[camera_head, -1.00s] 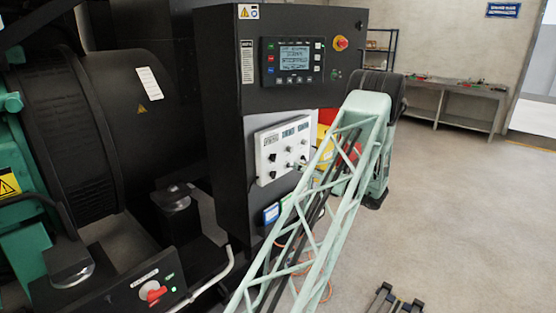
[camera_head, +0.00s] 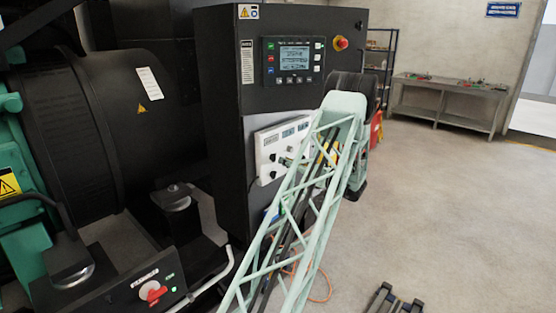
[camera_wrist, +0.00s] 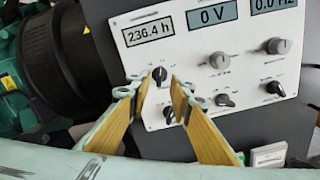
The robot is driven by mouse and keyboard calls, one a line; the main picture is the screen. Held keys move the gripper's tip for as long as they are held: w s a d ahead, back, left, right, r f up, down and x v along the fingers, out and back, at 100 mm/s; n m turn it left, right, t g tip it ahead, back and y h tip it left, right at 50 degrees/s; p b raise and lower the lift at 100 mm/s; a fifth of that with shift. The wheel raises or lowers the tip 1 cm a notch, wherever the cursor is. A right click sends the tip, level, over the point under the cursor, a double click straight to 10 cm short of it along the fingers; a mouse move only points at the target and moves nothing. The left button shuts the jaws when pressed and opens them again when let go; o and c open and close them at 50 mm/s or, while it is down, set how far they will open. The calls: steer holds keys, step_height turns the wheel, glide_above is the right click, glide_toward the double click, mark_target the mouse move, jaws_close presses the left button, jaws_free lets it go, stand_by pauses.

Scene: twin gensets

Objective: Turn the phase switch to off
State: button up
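The white switch panel (camera_head: 267,145) is on the black control cabinet's front in the head view, partly covered by my arm. The wrist view shows the panel (camera_wrist: 190,58) close up, with several black rotary switches and two grey knobs. My gripper (camera_wrist: 158,84) is open, its two fingers on either side of the upper-left black switch (camera_wrist: 159,75). I cannot tell whether they touch it. Another black switch (camera_wrist: 168,114) sits just below, between the fingers. Two more are at lower middle (camera_wrist: 224,100) and right (camera_wrist: 275,89). The labels are too small to read, so which is the phase switch is unclear.
Displays above the switches read 236.4 h (camera_wrist: 148,32), 0 V (camera_wrist: 211,14) and 0.0 Hz. The black cabinet (camera_head: 225,100) carries a controller screen (camera_head: 293,58) and a red stop button (camera_head: 341,43). A generator (camera_head: 90,130) stands left. Open floor lies right.

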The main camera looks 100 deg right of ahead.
mark_target(274, 157)
steer(key=shift+x, duration=2.7)
jaws_close()
